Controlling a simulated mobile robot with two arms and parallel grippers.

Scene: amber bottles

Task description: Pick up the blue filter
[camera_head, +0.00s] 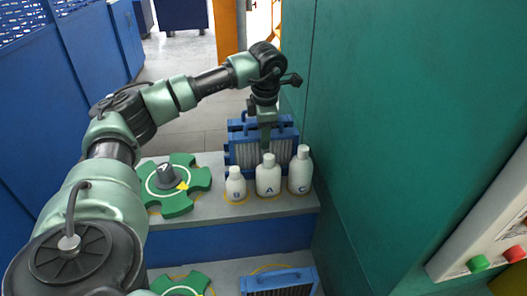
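A blue filter (241,154) with a grey pleated face stands upright at the back of the upper shelf, behind the bottles. My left gripper (266,144) points down in front of its upper middle, and its fingers overlap the filter in the picture. I cannot tell whether they touch it or how far apart they are. The filter's lower part is partly hidden by the bottles. A second blue-framed filter (280,284) lies on the lower shelf, cut off by the bottom edge. My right gripper is not in view.
White bottles marked B (235,185), A (268,176) and C (300,172) stand close in front of the filter. A green knobbed wheel (178,204) lies to their left; another (182,285) is below. A green wall (400,120) closes off the right.

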